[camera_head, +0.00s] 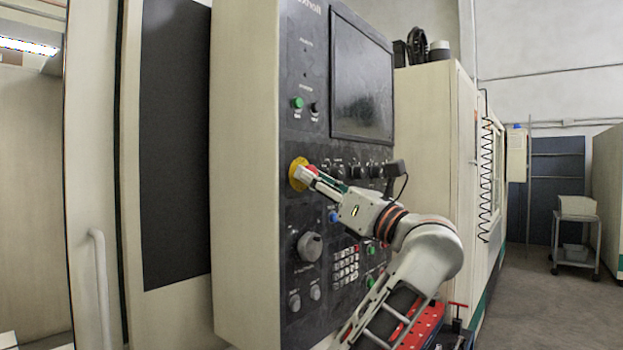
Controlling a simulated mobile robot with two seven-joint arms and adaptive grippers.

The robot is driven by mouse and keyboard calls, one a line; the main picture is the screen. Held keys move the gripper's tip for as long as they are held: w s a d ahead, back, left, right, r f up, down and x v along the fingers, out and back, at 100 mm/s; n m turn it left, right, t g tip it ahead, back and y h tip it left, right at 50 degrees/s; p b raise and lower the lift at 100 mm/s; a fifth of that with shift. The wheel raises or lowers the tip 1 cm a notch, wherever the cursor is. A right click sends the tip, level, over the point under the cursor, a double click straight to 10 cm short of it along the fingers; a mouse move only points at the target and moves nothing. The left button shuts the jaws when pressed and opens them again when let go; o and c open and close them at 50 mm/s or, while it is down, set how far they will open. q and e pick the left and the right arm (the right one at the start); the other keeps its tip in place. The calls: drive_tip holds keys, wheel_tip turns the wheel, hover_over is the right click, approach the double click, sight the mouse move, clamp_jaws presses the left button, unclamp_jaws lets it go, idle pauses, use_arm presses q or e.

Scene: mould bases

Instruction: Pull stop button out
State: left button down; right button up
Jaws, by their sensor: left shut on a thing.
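The red stop button (311,169) sits on a round yellow base (295,175) on the black control panel (300,125), left of its middle. My left gripper (311,173) is at the button, its fingers closed around the red head. The fingers partly cover the button, so I cannot tell how far it stands out from its base. My left arm reaches up to it from the lower right. My right gripper is not in view.
A dark screen (361,80) is above the button. Knobs and black switches (357,170) lie to its right, a large grey dial (309,246) and keypad (346,263) below. A red perforated tray (421,328) is under my arm. A grey cart (577,235) stands at the far right.

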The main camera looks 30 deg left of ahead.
use_arm(q)
drive_tip(key=c, duration=1.6)
unclamp_jaws()
drive_tip(key=shift+d, duration=0.25)
drive_tip(key=v, duration=1.2)
